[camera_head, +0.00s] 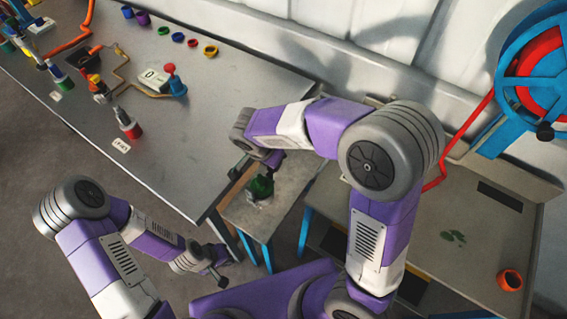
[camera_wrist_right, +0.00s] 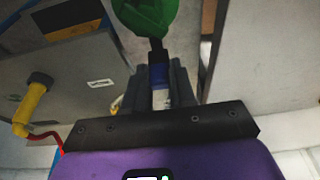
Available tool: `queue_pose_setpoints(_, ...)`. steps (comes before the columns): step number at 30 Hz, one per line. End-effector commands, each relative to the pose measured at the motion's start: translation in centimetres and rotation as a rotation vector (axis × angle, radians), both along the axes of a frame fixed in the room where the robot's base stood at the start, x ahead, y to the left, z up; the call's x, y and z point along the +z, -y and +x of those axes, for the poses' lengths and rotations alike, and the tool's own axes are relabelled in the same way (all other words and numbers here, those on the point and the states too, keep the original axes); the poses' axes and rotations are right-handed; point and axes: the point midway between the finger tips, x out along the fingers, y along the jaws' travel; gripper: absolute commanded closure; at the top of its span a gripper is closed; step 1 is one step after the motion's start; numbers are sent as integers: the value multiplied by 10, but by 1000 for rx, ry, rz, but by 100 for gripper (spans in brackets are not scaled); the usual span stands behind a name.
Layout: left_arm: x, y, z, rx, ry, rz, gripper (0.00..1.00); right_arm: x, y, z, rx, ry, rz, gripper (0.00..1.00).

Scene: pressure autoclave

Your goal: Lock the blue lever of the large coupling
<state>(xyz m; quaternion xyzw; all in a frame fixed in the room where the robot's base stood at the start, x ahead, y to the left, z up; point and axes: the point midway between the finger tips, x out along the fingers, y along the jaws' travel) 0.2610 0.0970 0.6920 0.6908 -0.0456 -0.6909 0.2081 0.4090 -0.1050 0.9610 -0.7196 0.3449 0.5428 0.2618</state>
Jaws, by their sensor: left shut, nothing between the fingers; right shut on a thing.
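In the head view, the green body (camera_head: 261,187) stands on a small low table, just below my right gripper (camera_head: 272,160). The blue piece is not clear there, and I cannot tell the lever's angle. My left gripper (camera_head: 216,278) is shut and empty, low and left of the small table.
The small table (camera_head: 236,210) has blue legs and stands between the large grey bench (camera_head: 190,165) and a right-hand bench (camera_head: 440,210). The right-hand bench holds an orange cup (camera_head: 510,280). A blue-and-red hose reel (camera_head: 535,75) is at upper right. Small fittings fill the grey bench's far left.

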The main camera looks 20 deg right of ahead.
Motion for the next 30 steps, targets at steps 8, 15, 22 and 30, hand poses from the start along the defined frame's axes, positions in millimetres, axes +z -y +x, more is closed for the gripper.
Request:
queue_pose_setpoints(8,-38,0,0,0,0,0,100,-4,-18,-7,20,92,-112,100)
queue_pose_setpoints(15,-49,0,0,0,0,0,100,-2,-22,-10,18,129,-160,100)
queue_pose_setpoints(22,-51,0,0,0,0,0,100,-1,-22,-11,17,135,-171,100)
queue_pose_setpoints(30,-50,0,0,0,0,0,100,-1,-22,-11,17,134,-172,100)
